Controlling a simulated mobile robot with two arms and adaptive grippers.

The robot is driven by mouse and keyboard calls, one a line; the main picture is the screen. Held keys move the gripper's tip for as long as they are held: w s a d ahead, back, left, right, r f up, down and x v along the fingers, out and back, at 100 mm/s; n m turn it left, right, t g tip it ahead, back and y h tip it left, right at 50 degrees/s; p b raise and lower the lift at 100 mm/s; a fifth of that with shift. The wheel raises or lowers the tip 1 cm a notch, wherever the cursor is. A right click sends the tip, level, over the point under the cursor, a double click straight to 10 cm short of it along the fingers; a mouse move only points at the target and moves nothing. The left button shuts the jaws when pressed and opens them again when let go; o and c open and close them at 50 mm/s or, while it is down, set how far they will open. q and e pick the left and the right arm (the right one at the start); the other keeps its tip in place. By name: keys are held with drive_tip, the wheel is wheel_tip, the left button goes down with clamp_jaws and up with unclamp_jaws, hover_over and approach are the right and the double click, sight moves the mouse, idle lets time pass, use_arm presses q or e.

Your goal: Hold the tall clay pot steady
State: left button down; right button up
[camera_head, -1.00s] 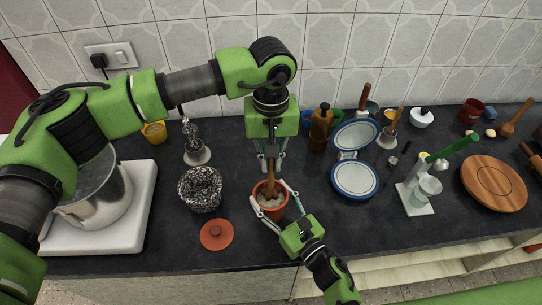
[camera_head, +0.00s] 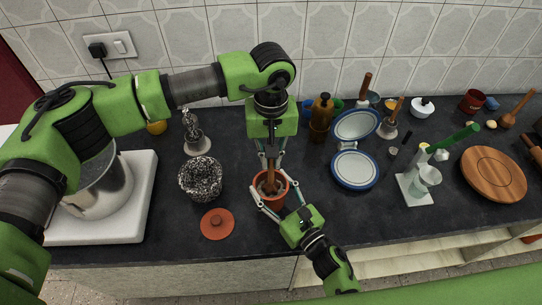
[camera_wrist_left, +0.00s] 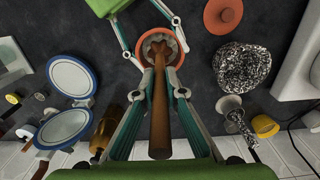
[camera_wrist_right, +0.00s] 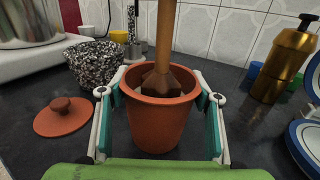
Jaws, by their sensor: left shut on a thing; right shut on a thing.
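The tall clay pot (camera_head: 268,198) stands upright on the dark counter, open at the top, with pale contents inside. It fills the middle of the right wrist view (camera_wrist_right: 160,122). My right gripper (camera_head: 270,200) is shut on the pot, one finger on each side of its wall. A wooden tool (camera_wrist_right: 165,50) stands in the pot with its wide faceted end inside the mouth. My left gripper (camera_head: 270,160) is above the pot, shut on the tool's handle (camera_wrist_left: 160,110). The tool's lower tip is hidden inside the pot.
A clay lid (camera_head: 217,223) lies left of the pot, in front of a speckled bowl (camera_head: 201,180). A white mixer base (camera_head: 140,200) stands farther left. The counter's front edge is near.

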sight(271, 168)
use_arm(q)
drive_tip(key=shift+f, duration=1.8)
